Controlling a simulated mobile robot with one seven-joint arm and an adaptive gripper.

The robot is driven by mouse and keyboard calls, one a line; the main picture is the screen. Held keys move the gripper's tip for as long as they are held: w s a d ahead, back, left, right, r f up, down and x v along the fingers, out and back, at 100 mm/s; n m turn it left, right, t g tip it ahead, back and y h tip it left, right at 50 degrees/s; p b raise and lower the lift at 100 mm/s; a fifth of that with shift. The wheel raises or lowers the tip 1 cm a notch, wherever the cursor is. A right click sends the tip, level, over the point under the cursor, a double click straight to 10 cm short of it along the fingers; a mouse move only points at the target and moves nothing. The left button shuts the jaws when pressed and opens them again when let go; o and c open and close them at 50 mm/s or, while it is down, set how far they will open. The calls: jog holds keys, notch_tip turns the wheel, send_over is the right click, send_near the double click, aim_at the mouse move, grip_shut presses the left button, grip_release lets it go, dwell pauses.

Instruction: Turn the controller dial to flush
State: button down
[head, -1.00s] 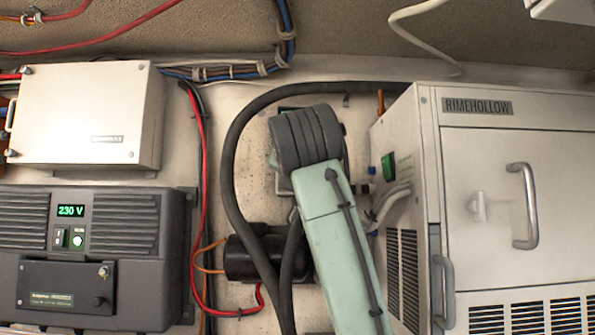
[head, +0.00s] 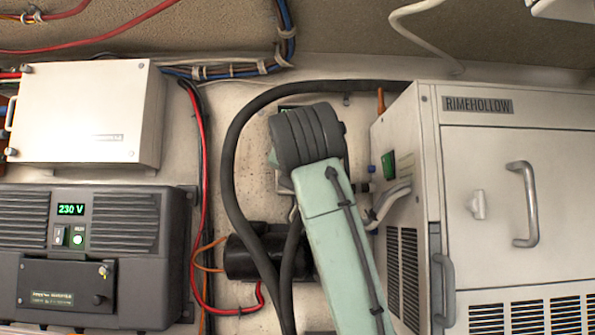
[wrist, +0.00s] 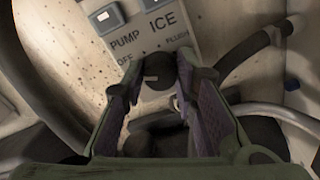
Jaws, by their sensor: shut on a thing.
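A dark round dial (wrist: 155,82) with a short pale mark sits below the words. The mark points towards the left, on the OFF side. My gripper (wrist: 157,72) is shut on the dial, one finger at each side.
A thick black hose (head: 228,150) loops left of my arm. The ice maker cabinet (head: 430,140) stands close on the right. A dark cylindrical pump (head: 245,255) is at lower left. The inverter (head: 120,290) and a white box (head: 85,110) are further left.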

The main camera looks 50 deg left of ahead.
jog(key=m, duration=2.6)
jog(key=shift+m, duration=0.4)
dwell(0.3)
jog(key=c, duration=1.3)
grip_release()
jog(key=shift+d, duration=0.1)
